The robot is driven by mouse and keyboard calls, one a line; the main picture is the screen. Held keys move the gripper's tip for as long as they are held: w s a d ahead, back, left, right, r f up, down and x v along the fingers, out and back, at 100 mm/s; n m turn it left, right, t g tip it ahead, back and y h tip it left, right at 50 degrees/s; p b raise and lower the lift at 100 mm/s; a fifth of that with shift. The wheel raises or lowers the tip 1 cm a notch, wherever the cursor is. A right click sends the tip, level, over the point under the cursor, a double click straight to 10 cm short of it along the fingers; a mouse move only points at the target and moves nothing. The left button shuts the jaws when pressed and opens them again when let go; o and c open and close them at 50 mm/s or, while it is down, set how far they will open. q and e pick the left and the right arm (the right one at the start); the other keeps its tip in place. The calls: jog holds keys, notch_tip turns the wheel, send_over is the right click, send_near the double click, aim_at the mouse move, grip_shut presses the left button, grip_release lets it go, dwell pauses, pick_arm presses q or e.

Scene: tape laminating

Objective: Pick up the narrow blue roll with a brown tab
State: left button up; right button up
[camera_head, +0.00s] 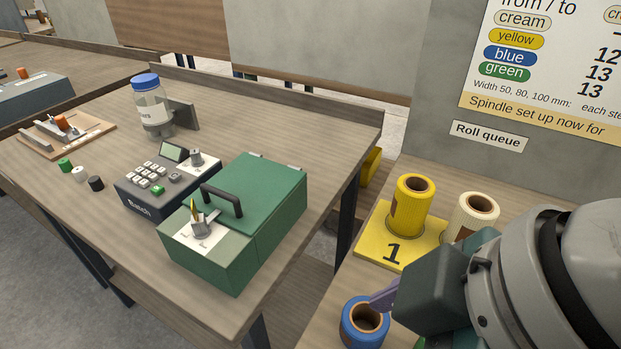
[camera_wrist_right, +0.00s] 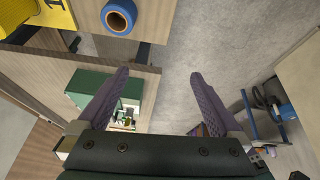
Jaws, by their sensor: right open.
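A short blue roll (camera_head: 364,322) with a brown core stands upright near the lower edge of the head view. The blue roll (camera_wrist_right: 118,16) also shows at the top of the right wrist view, near the bench edge. My left gripper is not in view.
A green box (camera_head: 255,215), a keypad device (camera_head: 158,182) and a blue-lidded jar (camera_head: 150,105) stand on the left table. A floor gap separates the tables.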

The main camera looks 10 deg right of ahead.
notch_tip(320, 180, down, 3)
jog(key=w+a+n+b, duration=0.2)
jog(key=a+n+b, duration=0.1)
jog(key=n, duration=0.1)
jog(key=n+g+h+b, duration=0.35)
jog(key=n+b, duration=0.55)
jog(key=n, duration=0.3)
send_near(363, 330)
jog(key=shift+s+a+f+t+b, duration=0.1)
jog(key=shift+s+f+t+b, duration=0.1)
jog(key=shift+f+b, duration=0.15)
jog(key=shift+s+a+f+t+b, duration=0.1)
jog(key=shift+f+t+b, duration=0.1)
jog(key=shift+f, duration=0.15)
notch_tip(363, 330, down, 5)
jog(key=shift+f+b, duration=0.1)
jog(key=shift+b, duration=0.5)
jog(key=shift+c, duration=0.4)
